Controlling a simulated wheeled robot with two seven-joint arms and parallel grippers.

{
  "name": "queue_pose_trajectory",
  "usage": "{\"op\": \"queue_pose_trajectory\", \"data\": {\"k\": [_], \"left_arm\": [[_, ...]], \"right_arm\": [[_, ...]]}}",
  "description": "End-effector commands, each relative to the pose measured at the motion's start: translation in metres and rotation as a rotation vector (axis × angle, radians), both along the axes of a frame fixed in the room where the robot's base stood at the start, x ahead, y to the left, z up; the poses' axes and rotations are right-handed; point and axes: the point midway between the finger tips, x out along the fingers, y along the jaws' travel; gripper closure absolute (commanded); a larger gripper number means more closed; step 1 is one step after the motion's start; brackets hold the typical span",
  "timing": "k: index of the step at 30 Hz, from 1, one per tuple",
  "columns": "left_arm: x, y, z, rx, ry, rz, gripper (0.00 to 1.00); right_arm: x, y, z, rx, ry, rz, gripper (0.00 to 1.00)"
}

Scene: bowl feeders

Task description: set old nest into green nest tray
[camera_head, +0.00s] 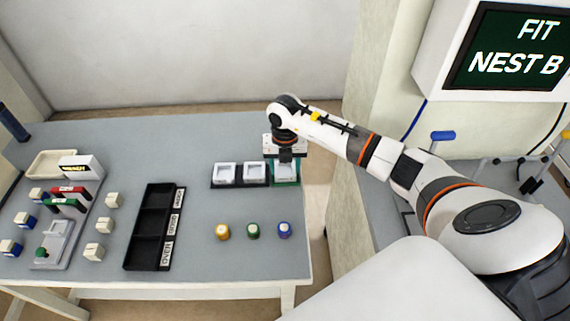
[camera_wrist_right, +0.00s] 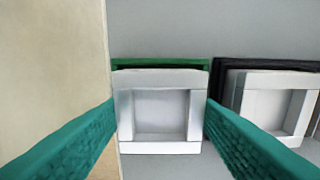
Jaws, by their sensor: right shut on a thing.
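The old nest (camera_wrist_right: 160,110) is a white square frame with a recessed middle. My right gripper (camera_wrist_right: 161,115) is shut on it, one teal finger on each side. The green nest tray (camera_wrist_right: 160,64) shows as a green edge and dark strip just beyond the nest; the nest hides the rest of it. In the head view, my right gripper (camera_head: 286,160) points down over the green tray (camera_head: 287,183), the rightmost of a row of three. I cannot tell whether the nest is seated in the tray or just above it. My left gripper is not in view.
Two black trays (camera_head: 240,184) with white nests stand left of the green one. Yellow (camera_head: 222,231), green (camera_head: 253,230) and blue (camera_head: 284,229) pieces stand nearer. A black compartment tray (camera_head: 153,228) lies to the left. The table's right edge is close to the green tray.

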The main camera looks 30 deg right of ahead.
Motion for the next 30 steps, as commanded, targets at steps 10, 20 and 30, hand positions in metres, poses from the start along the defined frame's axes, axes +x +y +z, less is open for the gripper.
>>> {"op": "queue_pose_trajectory", "data": {"k": [10, 20, 30], "left_arm": [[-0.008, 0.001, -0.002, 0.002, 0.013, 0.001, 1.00], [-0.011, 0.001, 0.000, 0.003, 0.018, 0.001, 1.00], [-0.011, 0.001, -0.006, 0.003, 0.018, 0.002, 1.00]], "right_arm": [[0.000, 0.000, -0.002, -0.001, 0.001, 0.000, 0.26], [0.000, 0.000, 0.001, 0.000, 0.000, 0.000, 0.24], [0.001, -0.001, 0.057, -0.002, -0.006, 0.001, 0.24]]}}
